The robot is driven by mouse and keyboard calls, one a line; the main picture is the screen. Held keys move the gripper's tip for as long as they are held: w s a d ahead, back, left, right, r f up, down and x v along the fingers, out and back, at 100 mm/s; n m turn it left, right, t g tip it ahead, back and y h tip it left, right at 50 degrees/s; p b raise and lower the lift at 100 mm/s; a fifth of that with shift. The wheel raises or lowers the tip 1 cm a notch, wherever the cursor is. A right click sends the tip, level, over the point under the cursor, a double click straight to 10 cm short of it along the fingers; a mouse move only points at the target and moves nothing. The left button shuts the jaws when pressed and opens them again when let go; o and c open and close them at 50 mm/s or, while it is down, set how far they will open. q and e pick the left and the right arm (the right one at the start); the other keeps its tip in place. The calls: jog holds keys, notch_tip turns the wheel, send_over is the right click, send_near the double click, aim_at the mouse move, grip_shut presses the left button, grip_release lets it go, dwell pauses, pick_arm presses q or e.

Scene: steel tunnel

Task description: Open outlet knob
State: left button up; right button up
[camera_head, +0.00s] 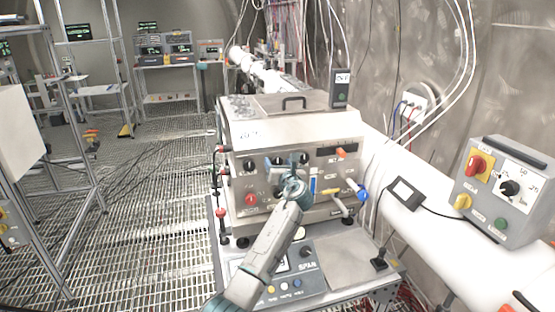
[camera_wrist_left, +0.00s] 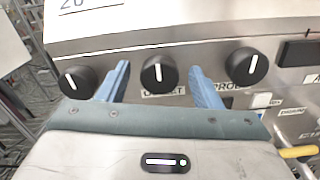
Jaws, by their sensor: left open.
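The outlet knob (camera_wrist_left: 158,72) is round and black with a white line that stands close to upright. It is the middle one of three knobs on the steel machine's front, above a partly covered label reading like "OUTLET". My left gripper (camera_wrist_left: 159,84) is open, with one blue finger on each side of this knob; I cannot tell whether they touch it. In the head view my left gripper (camera_head: 293,184) reaches up to the machine's front (camera_head: 325,172), just below the knob row. My right gripper is not in view.
Black knobs flank the middle one on the left (camera_wrist_left: 76,79) and right (camera_wrist_left: 246,67). A red knob (camera_head: 250,199), a yellow-handled lever (camera_head: 341,198) and a blue knob (camera_head: 362,195) are on the same front. A grey control box (camera_head: 505,190) stands at the right.

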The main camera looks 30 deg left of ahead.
pick_arm(q)
jog(key=shift+w+a, duration=0.45)
jog(key=shift+a, duration=0.1)
jog(key=c, duration=1)
